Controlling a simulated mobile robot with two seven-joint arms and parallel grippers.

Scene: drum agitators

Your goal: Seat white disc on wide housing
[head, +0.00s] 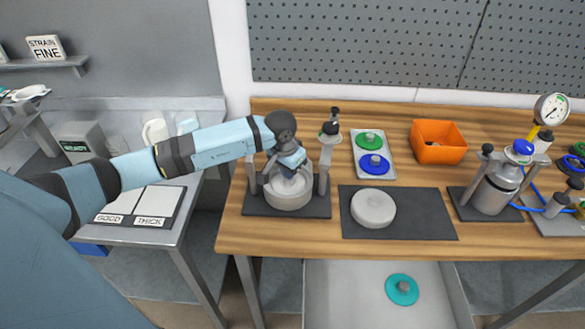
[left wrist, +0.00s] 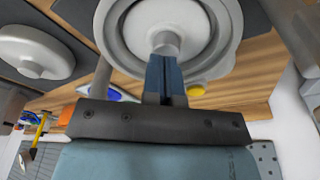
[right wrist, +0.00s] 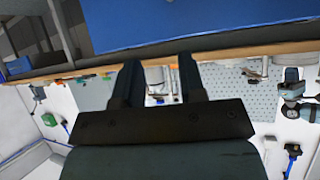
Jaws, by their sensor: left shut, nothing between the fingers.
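A wide pale housing (head: 288,198) stands on a dark mat at the left of the bench, between two grey posts. In the left wrist view a white disc (left wrist: 137,22) with a grey knob (left wrist: 165,42) lies inside the ring of the housing (left wrist: 225,55). Whether it sits fully flat I cannot tell. My left gripper (head: 290,166) is over the housing; in its wrist view its fingers (left wrist: 161,62) are shut with nothing between them, their tips at the knob. My right gripper (right wrist: 160,72) is open and empty, away from the bench objects.
A round pale lid-like part (head: 373,208) lies on the middle mat (head: 430,222). Behind are a tray with green (head: 369,140) and blue (head: 375,164) discs and an orange bin (head: 438,142). A grey vessel (head: 494,190) with clamps stands at right. A teal disc (head: 402,289) lies below.

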